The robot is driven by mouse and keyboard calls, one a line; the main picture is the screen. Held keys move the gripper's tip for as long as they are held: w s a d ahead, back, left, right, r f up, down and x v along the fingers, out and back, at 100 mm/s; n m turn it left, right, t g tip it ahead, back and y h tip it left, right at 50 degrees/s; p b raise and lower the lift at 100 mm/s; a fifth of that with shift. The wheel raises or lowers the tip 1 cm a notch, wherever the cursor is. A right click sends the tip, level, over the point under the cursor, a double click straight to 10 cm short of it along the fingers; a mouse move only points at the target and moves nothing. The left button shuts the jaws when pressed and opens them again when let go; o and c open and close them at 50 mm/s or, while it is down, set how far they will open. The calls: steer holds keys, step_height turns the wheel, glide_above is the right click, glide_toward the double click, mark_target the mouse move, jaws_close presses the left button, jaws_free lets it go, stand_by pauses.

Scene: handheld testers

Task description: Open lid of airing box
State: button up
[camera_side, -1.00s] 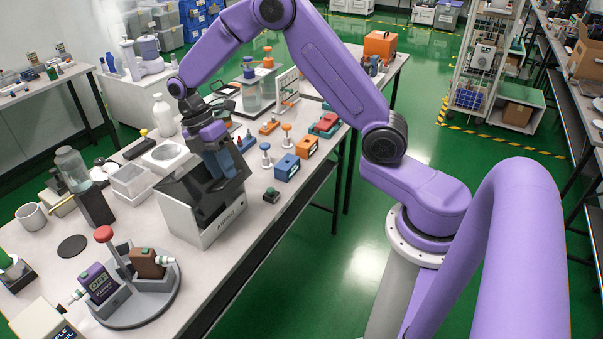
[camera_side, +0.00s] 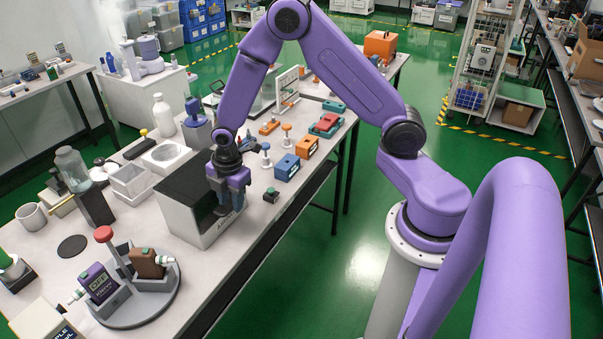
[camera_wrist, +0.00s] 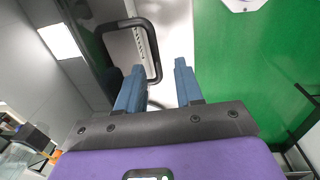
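The airing box (camera_side: 185,222) is a white box with a dark top on the table, left of centre in the side view. Its dark lid (camera_side: 190,180) lies roughly flat across the top and looks closed. My gripper (camera_side: 228,205) points down at the box's front right side. In the wrist view my gripper (camera_wrist: 157,68) has two blue fingers apart with a gap between them.
A round grey stand (camera_side: 135,310) with a red knob and small devices sits in front of the box. A white tray (camera_side: 130,182) and a dish (camera_side: 167,155) stand behind left. Orange and blue testers (camera_side: 287,167) are to the right. The green floor lies beyond the table edge.

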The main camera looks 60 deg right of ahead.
steer(key=shift+w+f+t, duration=0.1)
steer(key=shift+f+t, duration=0.3)
steer(key=shift+f, duration=0.25)
steer(key=shift+r, duration=0.25)
step_height(320, 180, up, 17)
steer(key=s, duration=0.3)
steer(key=s+a+r+m, duration=0.1)
steer(key=s+m, duration=0.1)
steer(key=s, duration=0.7)
steer(key=s+a+m+g, duration=0.1)
steer(key=s+m, duration=0.1)
steer(key=s, duration=0.7)
steer(key=shift+s+a+r, duration=0.25)
steer(key=shift+r, duration=0.1)
steer(key=w+d+f+n+t, duration=0.1)
steer(key=w+d+n, duration=0.1)
steer(key=w, duration=0.7)
steer(key=w+d+f+n, duration=0.2)
steer(key=w, duration=0.8)
step_height(320, 180, down, 16)
steer(key=w, duration=0.2)
steer(key=shift+w+f, duration=0.2)
steer(key=shift+w, duration=0.15)
